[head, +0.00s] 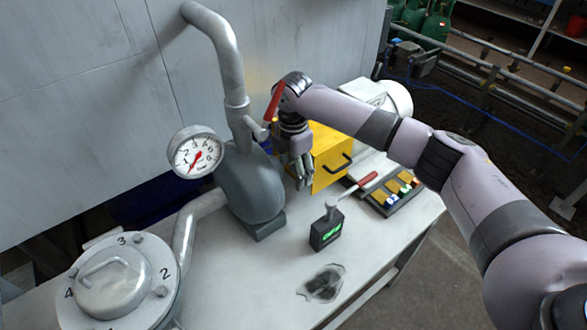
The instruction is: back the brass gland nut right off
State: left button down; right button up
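I cannot make out a brass gland nut in the head view. A grey pipe (229,62) comes down to a dark grey rounded body (250,188), with a short side stub (253,128). A red lever (274,101) shows beside that stub, close to my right wrist. My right gripper (303,185) hangs with its fingers pointing down, to the right of the grey body and in front of the yellow box. It seems to hold nothing, but the fingers overlap and their opening is unclear. My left gripper is out of view.
A dial gauge (194,152) and a numbered round lid (112,280) stand at left. A yellow box (330,150), a small dark block with a red-handled lever (327,230) and a button panel (392,192) are at right. A dark stain (322,284) marks the white table (245,285).

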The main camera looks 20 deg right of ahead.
jog(key=c, duration=1.3)
jog(key=shift+s+f+t+p, duration=0.3)
jog(key=shift+f+t+p, duration=0.05)
jog(key=shift+t+p, duration=0.35)
jog(key=shift+d+f+y, duration=0.1)
jog(key=shift+f+y, duration=0.15)
jog(key=shift+y, duration=0.05)
jog(key=shift+f+t, duration=0.2)
jog(key=shift+t, duration=0.4)
jog(key=o, duration=1.7)
jog(key=shift+o, duration=0.2)
